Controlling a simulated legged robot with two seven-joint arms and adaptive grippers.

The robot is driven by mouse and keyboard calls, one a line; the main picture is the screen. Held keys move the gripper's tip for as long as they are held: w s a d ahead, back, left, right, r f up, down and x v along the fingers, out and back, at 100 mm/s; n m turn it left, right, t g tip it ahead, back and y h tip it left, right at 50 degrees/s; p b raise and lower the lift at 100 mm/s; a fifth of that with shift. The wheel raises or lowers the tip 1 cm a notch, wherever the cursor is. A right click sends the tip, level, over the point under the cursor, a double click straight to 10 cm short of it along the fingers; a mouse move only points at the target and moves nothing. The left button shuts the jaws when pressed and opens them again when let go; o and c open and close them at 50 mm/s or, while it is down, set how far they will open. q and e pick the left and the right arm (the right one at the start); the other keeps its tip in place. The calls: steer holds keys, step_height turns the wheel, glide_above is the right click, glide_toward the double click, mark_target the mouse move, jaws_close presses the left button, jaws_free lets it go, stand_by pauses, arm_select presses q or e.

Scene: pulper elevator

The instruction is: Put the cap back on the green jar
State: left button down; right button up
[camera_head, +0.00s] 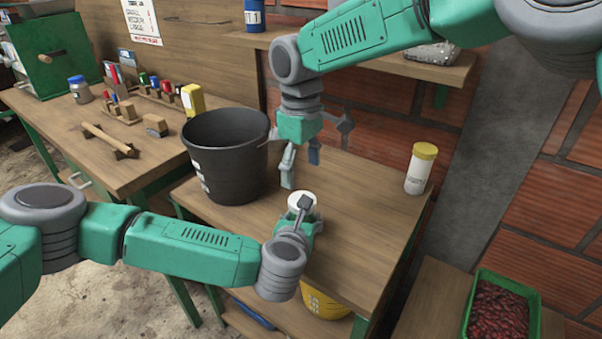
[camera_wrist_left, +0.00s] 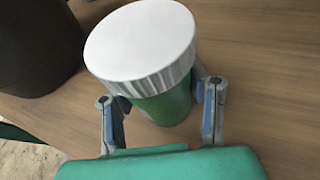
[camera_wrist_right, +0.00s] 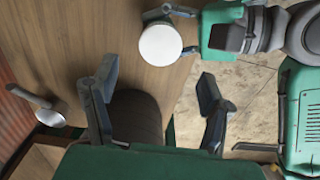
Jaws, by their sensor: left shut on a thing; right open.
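The green jar (camera_wrist_left: 165,106) stands upright on the wooden bench, with the white ribbed cap (camera_wrist_left: 142,45) sitting on its top. The cap also shows from above in the head view (camera_head: 302,200) and in the right wrist view (camera_wrist_right: 160,44). I cannot tell whether the cap is screwed tight. My left gripper (camera_wrist_left: 160,100) is shut on the jar's body, one finger on each side, below the cap. My right gripper (camera_head: 300,166) is open and empty, fingers pointing down, above and behind the jar, apart from the cap. Most of the jar's body is hidden in the head view.
A black bucket (camera_head: 226,160) stands left of the jar, near my right gripper. A white container with a yellow lid (camera_head: 421,168) stands at the bench's right. A shelf (camera_head: 390,66) runs along the wall behind. A green crate of red cherries (camera_head: 500,308) is at lower right.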

steer(key=shift+f, duration=0.1)
steer(key=shift+f, duration=3.95)
steer(key=c, duration=1.2)
steer(key=o, duration=1.3)
steer(key=shift+o, duration=0.2)
steer(key=shift+r, duration=0.1)
